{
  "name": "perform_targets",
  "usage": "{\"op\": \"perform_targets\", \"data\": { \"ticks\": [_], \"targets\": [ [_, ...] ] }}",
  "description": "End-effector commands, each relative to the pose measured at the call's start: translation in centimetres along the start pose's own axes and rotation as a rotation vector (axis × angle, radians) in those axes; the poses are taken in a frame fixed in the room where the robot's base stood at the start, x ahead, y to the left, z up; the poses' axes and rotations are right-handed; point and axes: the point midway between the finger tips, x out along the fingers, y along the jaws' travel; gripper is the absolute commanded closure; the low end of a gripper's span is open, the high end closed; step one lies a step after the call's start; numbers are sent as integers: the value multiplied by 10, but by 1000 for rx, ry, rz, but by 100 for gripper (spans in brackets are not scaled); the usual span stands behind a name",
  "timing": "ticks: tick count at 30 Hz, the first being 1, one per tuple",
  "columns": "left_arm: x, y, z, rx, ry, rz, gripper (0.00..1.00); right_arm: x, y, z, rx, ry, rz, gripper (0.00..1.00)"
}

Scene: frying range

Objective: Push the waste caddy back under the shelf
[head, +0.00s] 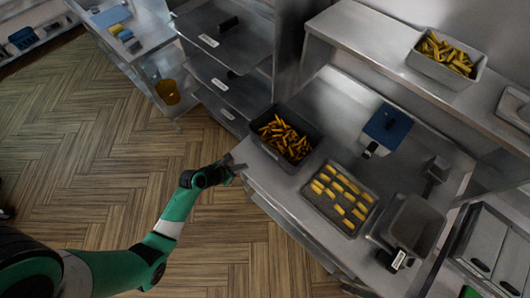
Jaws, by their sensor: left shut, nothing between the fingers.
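A dark open tub (285,138) filled with fries stands at the front left corner of the steel counter (335,110). It is the likeliest waste caddy, though no readable label confirms this. It stands upright, in front of the raised steel shelf (375,40). My left gripper (236,168) is shut and empty, just left of the tub and close to the counter's front edge. I cannot tell whether it touches the edge; a small gap to the tub shows. My right gripper is not in view.
A tray of yellow pieces (320,205), a blue item (387,128) and a grey metal bin (413,226) stand on the counter. A fries pan (420,65) sits on the shelf. Bare counter lies behind the tub. An amber bucket (168,92) is by the left table.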

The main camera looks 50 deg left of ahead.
Motion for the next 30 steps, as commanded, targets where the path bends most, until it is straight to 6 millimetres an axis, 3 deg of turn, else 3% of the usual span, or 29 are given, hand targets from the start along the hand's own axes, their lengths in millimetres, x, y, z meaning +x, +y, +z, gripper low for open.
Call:
{"op": "perform_targets", "data": {
  "ticks": [5,16,21,30],
  "targets": [
    [24,0,-1,2,0,-2,100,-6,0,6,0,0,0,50],
    [105,0,-2,3,-1,-1,100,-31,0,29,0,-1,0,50],
    [120,0,21,3,-3,-1,100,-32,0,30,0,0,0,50],
    [126,0,30,3,-1,0,100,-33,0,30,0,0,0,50]
  ]
}}
